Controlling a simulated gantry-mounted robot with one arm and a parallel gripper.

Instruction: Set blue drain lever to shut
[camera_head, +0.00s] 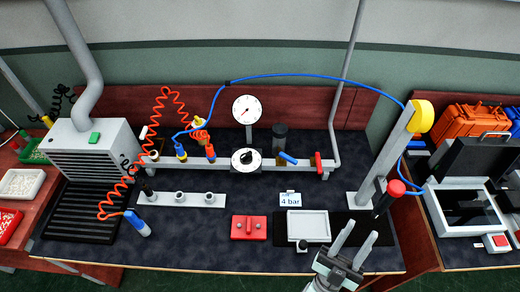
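The blue drain lever (288,158) is on the grey air manifold (225,170), right of the black dial and just below the dark cylinder (280,137). It slants down to the right at an angle to the manifold. My gripper (361,228) is at the lower right, over the front of the bench. Its two fingers are spread apart with nothing visible between them. It is well apart from the blue lever, to the front and right of it. Whether the lever's present angle is open or shut cannot be told.
A red upright lever (318,162) stands close right of the blue one. A pressure gauge (247,109) and black dial (246,159) are to its left. A blue hose (320,76) arches overhead to a grey post (392,150) with a yellow top. The bench front holds a red box (249,228) and pale tray (308,225).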

